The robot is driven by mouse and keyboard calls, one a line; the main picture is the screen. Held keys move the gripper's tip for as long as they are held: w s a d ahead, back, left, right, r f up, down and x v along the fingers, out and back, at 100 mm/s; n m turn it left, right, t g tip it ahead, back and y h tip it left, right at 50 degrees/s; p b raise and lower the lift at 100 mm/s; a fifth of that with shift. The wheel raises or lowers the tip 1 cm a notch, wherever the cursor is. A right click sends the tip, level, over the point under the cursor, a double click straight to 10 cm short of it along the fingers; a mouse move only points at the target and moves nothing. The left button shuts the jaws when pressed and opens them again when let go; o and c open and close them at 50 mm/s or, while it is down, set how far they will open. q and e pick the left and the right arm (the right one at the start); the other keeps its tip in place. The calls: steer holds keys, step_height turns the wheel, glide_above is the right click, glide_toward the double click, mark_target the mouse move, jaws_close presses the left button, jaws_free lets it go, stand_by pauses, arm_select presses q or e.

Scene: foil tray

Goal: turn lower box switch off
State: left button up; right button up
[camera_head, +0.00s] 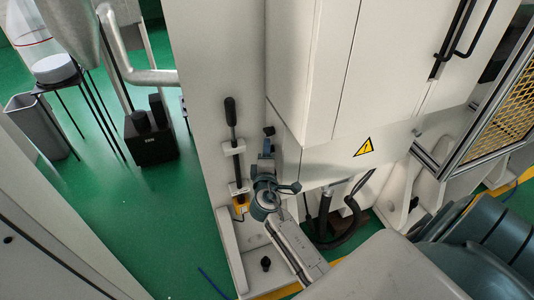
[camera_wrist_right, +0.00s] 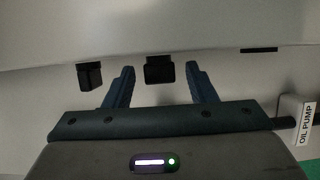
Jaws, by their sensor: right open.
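My right gripper (camera_head: 267,152) reaches up beside the pale machine's lower side in the head view. In the right wrist view, its two dark blue-grey fingers stand apart with a gap between them. A small black block-shaped switch (camera_wrist_right: 159,70) on the pale wall lies between the fingertips, not clamped. A second black switch (camera_wrist_right: 90,76) is to the left, outside the left finger. In the head view a small black part (camera_head: 269,130) shows just above the gripper. I cannot tell from these views which switch is the lower box one, or its on or off state. My left gripper is out of view.
A black-handled lever (camera_head: 231,112) stands on the pale panel left of the gripper. A box labelled OIL PUMP (camera_wrist_right: 304,122) is at the right wrist view's right edge. Black hoses (camera_head: 345,230) hang right of the gripper. Green floor (camera_head: 140,215) is open at left.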

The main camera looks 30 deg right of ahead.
steer(key=b+v, duration=0.3)
steer(key=v, duration=0.7)
steer(key=shift+s+a+b, duration=0.2)
steer(key=shift+s+b, duration=0.1)
steer(key=shift+b, duration=0.1)
